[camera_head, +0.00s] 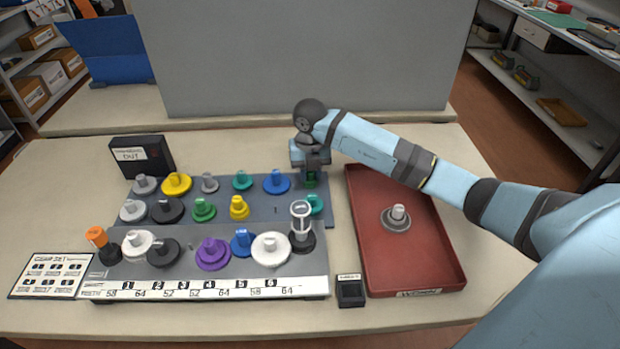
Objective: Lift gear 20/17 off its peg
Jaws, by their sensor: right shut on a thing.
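My right gripper (311,172) reaches the back right corner of the grey peg board (292,210), pointing down. It is shut on a dark green gear (311,183), which is mostly hidden under the jaws. Whether that gear is still seated on its peg cannot be told. No size marks are readable on the gears, so I cannot tell which is 20/17 by its label. A teal gear (316,204) sits just in front of the gripper, and a blue gear (277,182) sits to its left. My left gripper is not in view.
Several other coloured gears fill the board's two rows; one bare peg (275,210) shows. A red tray (450,272) at right holds one grey gear (397,219). A black box (141,156) stands back left.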

